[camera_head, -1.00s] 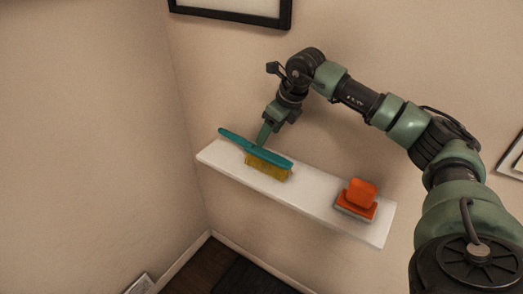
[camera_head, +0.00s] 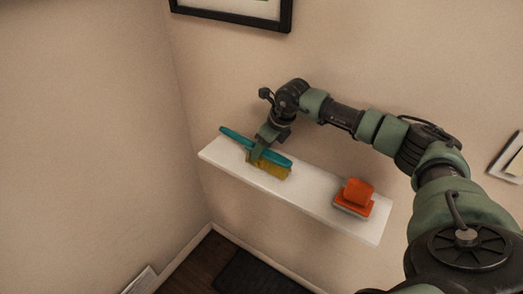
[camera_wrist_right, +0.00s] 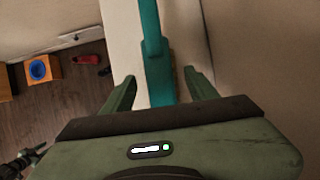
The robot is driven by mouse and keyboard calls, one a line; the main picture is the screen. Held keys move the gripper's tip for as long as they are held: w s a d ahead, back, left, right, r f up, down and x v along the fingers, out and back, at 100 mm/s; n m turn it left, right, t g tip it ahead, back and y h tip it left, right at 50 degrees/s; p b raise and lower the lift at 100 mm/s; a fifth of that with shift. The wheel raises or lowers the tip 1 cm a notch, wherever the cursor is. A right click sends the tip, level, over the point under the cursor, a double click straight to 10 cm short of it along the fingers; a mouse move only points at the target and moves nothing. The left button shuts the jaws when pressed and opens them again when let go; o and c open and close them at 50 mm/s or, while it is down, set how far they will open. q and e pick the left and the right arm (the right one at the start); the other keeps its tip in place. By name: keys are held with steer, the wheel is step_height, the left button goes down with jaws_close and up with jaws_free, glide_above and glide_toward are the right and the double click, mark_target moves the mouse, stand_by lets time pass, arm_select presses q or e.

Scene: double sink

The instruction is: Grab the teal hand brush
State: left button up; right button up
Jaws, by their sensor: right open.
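The teal hand brush (camera_head: 277,157) with yellow bristles lies on the white wall shelf (camera_head: 318,210), its handle pointing to the far left. In the right wrist view the teal brush (camera_wrist_right: 154,55) runs between the two fingers. My right gripper (camera_head: 256,155) is down at the brush, around its middle. In the right wrist view my right gripper (camera_wrist_right: 160,88) is open, with one finger on each side of the brush and gaps showing. The left gripper is in neither view.
An orange scrubber-like object (camera_head: 356,196) sits at the right part of the shelf. A framed picture (camera_head: 235,12) hangs on the wall above. The shelf between brush and orange object is clear. The right wrist view shows an orange box with a blue ring (camera_wrist_right: 40,69) on the floor.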

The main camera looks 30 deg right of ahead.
steer(key=shift+f+b, duration=0.25)
steer(key=shift+b, duration=0.05)
stand_by(0.4)
jaws_close()
